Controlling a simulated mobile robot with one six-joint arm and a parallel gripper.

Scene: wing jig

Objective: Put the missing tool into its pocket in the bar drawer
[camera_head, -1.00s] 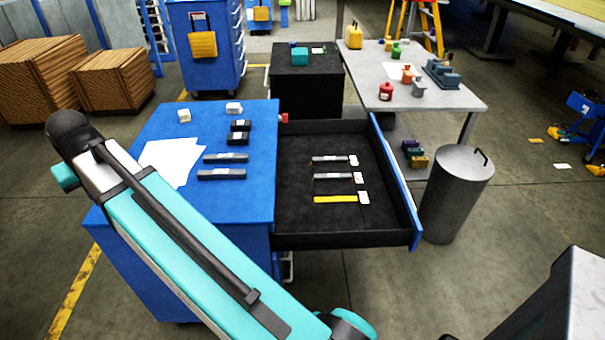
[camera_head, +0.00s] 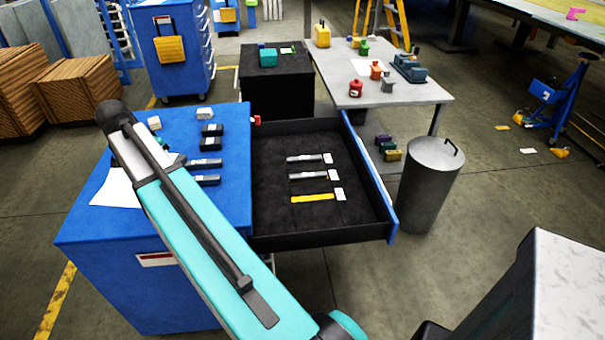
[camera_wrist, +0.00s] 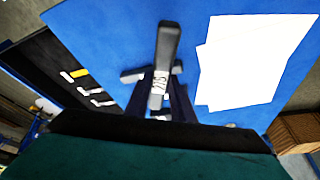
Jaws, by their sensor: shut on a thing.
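The bar drawer (camera_head: 270,215) is pulled open at the right of the blue cabinet in the head view. Two grey bars (camera_head: 305,159) lie in its black insert beside white labels. Nearest the front, a bright yellow strip (camera_head: 312,197) has a label but no bar on it. In the wrist view, my gripper (camera_wrist: 160,100) is shut on a dark grey bar (camera_wrist: 169,45) with a pale marked label. The bar is above the blue top.
On the blue cabinet top (camera_head: 225,205) lie two grey bars (camera_head: 204,163), black blocks (camera_head: 212,130), white blocks (camera_head: 205,113) and paper sheets (camera_head: 115,190). A grey bin (camera_head: 430,190) stands right of the drawer. A bench (camera_head: 420,95) stands behind.

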